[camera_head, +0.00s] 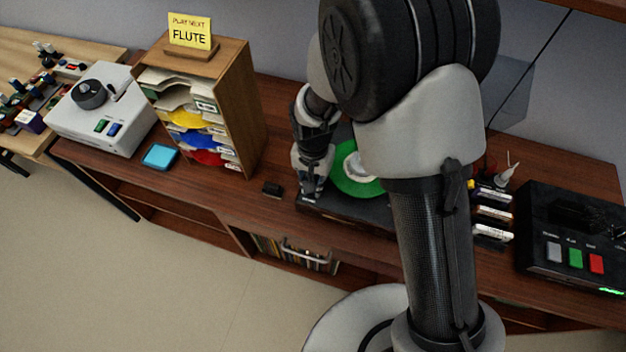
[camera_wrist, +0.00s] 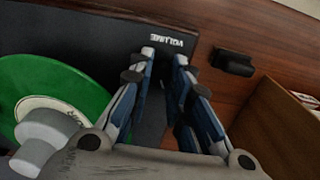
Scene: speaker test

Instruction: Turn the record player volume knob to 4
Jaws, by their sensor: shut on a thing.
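The record player (camera_head: 348,210) is a dark, low box with a green record (camera_head: 357,186) on it, partly hidden behind my arm. The wrist view shows the record player's dark top (camera_wrist: 95,28), the green record (camera_wrist: 75,85) and an upside-down VOLUME label (camera_wrist: 166,40). My gripper (camera_head: 308,194) is at the player's left end, pointing down. In the wrist view my gripper (camera_wrist: 165,62) has its fingertips just beside the label, shut on the volume knob. The fingers hide the knob, and its setting cannot be read.
A small black object (camera_head: 272,188) lies just left of the player. Farther left stand a wooden sorter (camera_head: 232,110) with coloured sleeves, a cyan block (camera_head: 160,156) and a white device (camera_head: 98,125). A black box with coloured buttons (camera_head: 575,235) is at the right.

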